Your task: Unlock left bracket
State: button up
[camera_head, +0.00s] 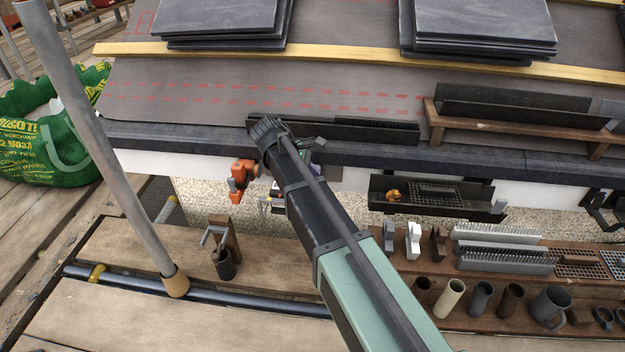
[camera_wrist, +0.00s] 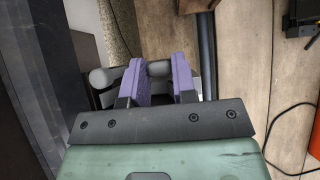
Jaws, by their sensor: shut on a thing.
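In the wrist view, my gripper (camera_wrist: 160,82) has its two purple finger pads on either side of a grey rounded bar (camera_wrist: 159,69) and is shut on it. Grey rounded parts of it show beyond the left pad. I cannot tell whether this bar belongs to the left bracket. In the head view, my dark wrist reaches the eaves and hides most of the gripper and what it holds. An orange clamp-like part (camera_head: 239,176) shows just left of my wrist, below the roof edge. No bracket lock can be made out clearly.
A grey scaffold pole (camera_head: 104,140) stands at left. A dark gutter piece (camera_head: 345,130) lies along the eaves. Slate stacks (camera_head: 220,18) rest on the roof batten. A shelf with tubes and brackets (camera_head: 500,295) is at lower right. In the wrist view, a dark cable (camera_wrist: 275,130) lies on the planks.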

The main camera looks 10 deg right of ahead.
dwell(0.3)
jog(key=o, duration=0.9)
jog(key=shift+r, duration=0.15)
jog(key=p+v, duration=0.8)
jog(key=v, duration=0.2)
jog(key=shift+a+r, duration=0.25)
